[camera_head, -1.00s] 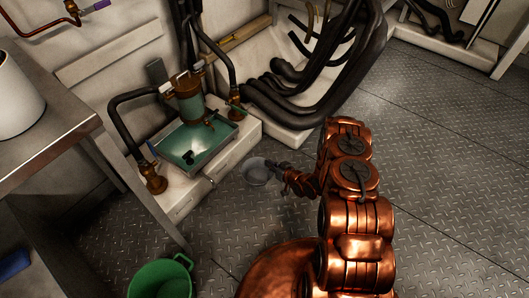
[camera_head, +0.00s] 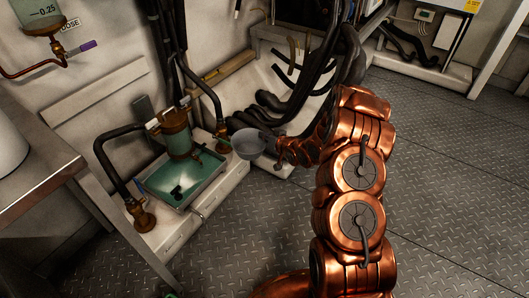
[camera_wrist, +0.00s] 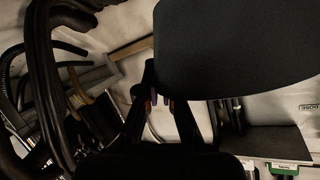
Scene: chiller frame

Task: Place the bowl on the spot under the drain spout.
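A grey bowl (camera_head: 249,144) is held up by my gripper (camera_head: 272,143), to the right of the copper drain vessel (camera_head: 177,134). In the wrist view the bowl (camera_wrist: 235,50) fills the upper right as a dark shape, and my gripper's fingers (camera_wrist: 160,103) meet at its edge. A green-filled tray (camera_head: 185,178) sits on the white ledge below the vessel. A small spout or valve (camera_head: 199,150) juts from the vessel's right side above the tray. The bowl is apart from the tray.
Thick black hoses (camera_head: 300,110) run behind my arm and the bowl. Brass pipe fittings (camera_head: 143,217) stand at the tray's left, with another (camera_head: 222,140) near the bowl. A metal table (camera_head: 60,165) is at the left. The diamond-plate floor (camera_head: 440,210) is open at the right.

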